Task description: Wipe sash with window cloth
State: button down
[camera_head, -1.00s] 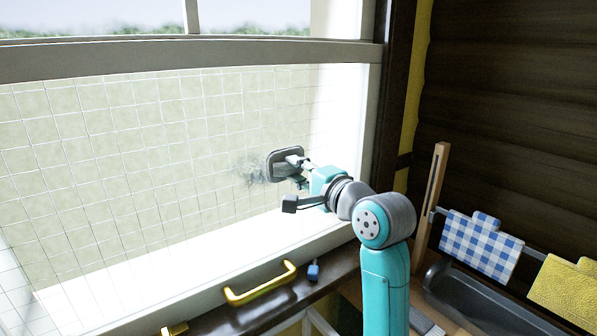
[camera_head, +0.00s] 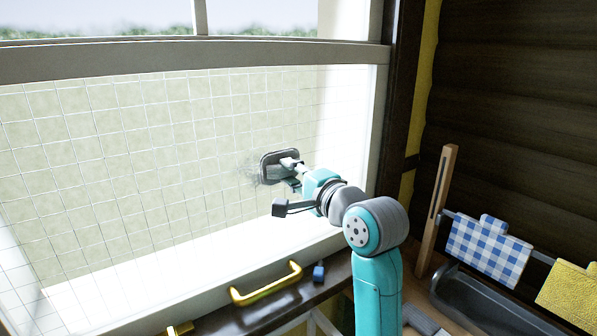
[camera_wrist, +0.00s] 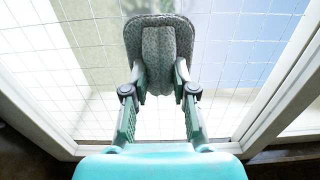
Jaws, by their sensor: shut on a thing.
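The window sash (camera_head: 120,165) is a pane with a grid of thin wires in a pale frame; it also fills the wrist view (camera_wrist: 75,55). A dark smudge (camera_head: 250,168) is on the pane at the left edge of the cloth. The grey window cloth (camera_head: 267,160) is a rounded pad against the pane; in the wrist view it shows as a speckled grey pad (camera_wrist: 160,40). My gripper (camera_head: 290,170) is shut on the cloth; its fingers (camera_wrist: 160,85) hold it from both sides in the wrist view. The pane directly behind the cloth is hidden.
A yellow handle (camera_head: 266,286) and a small blue item (camera_head: 318,273) are on the dark sill below the window. At the right are a wooden post (camera_head: 437,215), a blue checked cloth (camera_head: 488,250), a yellow cloth (camera_head: 572,290) and a dark trough (camera_head: 470,300).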

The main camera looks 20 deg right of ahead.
jog(key=shift+s+a, duration=0.55)
jog(key=shift+a, duration=1.2)
jog(key=shift+s+a, duration=0.5)
jog(key=shift+a, duration=1.2)
jog(key=shift+s+a, duration=0.55)
jog(key=shift+a, duration=1.2)
jog(key=shift+d, duration=0.1)
jog(key=shift+w+d, duration=0.2)
jog(key=shift+d, duration=0.6)
jog(key=shift+w+d, duration=0.2)
jog(key=shift+d, duration=0.55)
jog(key=w+d, duration=0.3)
jog(key=d, duration=0.6)
jog(key=shift+w+d, duration=0.25)
jog(key=shift+d, duration=0.05)
jog(key=shift+v, duration=3)
